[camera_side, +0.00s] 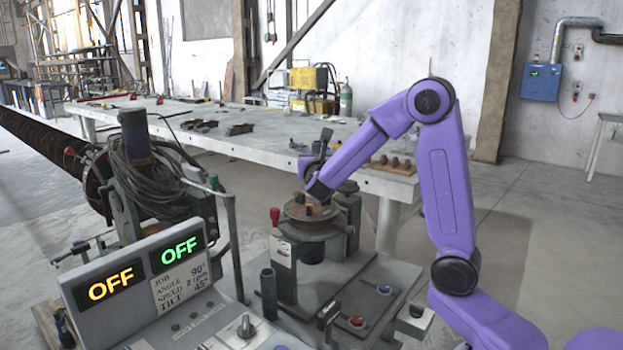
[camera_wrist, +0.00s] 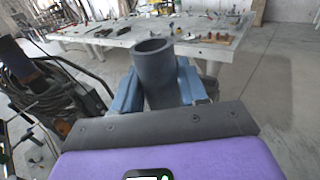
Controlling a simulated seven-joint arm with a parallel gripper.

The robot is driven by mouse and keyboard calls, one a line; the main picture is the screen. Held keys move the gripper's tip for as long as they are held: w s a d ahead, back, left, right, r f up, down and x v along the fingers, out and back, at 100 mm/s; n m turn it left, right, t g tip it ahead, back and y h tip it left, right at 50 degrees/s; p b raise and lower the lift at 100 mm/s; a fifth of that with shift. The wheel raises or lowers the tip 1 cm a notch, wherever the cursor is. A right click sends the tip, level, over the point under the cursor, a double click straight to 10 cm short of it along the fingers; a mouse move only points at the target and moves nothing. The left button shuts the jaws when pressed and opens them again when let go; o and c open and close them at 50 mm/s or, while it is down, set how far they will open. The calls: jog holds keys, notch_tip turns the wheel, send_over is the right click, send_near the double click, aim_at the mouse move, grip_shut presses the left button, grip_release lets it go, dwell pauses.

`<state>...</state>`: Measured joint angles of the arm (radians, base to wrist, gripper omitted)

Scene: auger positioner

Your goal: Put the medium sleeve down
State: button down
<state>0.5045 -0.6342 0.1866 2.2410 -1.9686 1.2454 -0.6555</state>
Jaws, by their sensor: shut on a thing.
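The medium sleeve (camera_wrist: 155,72) is a dark grey, open-ended tube in the middle of the wrist view. My gripper (camera_wrist: 158,88) has its two blue fingers on either side of the tube and is shut on it. The tube's open top faces up and it looks close to upright; its lower end is hidden behind the dark plate of my gripper. In the side view, the end of my arm is small and crowded at the round positioner table (camera_side: 306,222).
A dark upright tube (camera_side: 268,293) stands in front of the positioner. The control panel (camera_side: 130,285) with two OFF displays is at lower left. A long white workbench (camera_side: 270,145) with a rack of red-topped items (camera_side: 395,164) is behind. Cables hang on the machine at left.

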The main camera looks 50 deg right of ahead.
jog(key=w+f, duration=0.1)
jog(key=f, duration=0.1)
jog(key=w+f, duration=0.1)
jog(key=w+d+f, duration=0.1)
jog(key=f, duration=0.1)
jog(key=shift+w+f, duration=0.1)
jog(key=shift+f, duration=0.65)
jog(key=shift+f, duration=0.2)
jog(key=c, duration=0.6)
grip_release()
